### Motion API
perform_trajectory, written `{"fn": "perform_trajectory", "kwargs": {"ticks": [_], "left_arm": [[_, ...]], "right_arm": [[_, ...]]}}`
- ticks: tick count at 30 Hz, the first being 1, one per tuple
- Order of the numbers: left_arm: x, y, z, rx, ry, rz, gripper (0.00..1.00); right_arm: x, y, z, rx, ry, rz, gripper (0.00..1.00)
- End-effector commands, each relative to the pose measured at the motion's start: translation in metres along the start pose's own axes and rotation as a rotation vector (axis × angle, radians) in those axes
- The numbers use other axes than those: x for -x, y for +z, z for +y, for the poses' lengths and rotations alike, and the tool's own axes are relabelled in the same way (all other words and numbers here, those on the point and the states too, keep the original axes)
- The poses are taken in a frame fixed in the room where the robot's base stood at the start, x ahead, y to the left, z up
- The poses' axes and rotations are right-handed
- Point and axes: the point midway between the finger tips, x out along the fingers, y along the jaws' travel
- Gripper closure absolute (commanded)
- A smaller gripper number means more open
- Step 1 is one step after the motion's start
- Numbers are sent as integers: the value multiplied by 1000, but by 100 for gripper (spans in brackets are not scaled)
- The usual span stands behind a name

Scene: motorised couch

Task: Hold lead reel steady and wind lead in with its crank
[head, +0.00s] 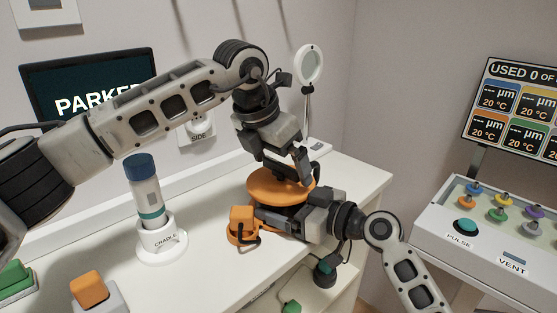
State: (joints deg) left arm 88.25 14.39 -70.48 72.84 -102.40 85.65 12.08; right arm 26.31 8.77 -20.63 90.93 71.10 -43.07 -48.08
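The lead reel has an orange disc (265,186) on top and an orange foot (238,231) with an orange block (241,214) and a dark looped part beside it, on the white counter. My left gripper (300,172) points down from above, its fingers at the right part of the disc's top. They hide whatever is between them, and I cannot make out the crank. My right gripper (268,216) reaches in from the right, low under the disc, with its fingers at the reel's body. Whether either gripper is closed on the reel is hidden.
A blue-capped tube (146,190) stands in a white cradle (163,245) left of the reel. An orange block (88,288) and a green one (14,276) are at the front left. A round-headed stand (309,64) is behind. A button console (500,225) is at the right.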

Motion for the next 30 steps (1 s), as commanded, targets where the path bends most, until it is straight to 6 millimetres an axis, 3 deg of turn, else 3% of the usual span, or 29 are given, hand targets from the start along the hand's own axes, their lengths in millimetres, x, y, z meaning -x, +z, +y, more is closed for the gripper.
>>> {"fn": "perform_trajectory", "kwargs": {"ticks": [8, 21, 30], "left_arm": [[10, 1, 0, 2, 1, -3, 0], [96, 0, 0, 1, 2, -3, 0], [120, 0, 0, 1, 1, 0, 0]], "right_arm": [[0, 0, 0, 0, 0, -1, 45], [0, 0, 0, 0, 0, -1, 45], [0, 0, 0, 0, 0, -1, 45]]}}
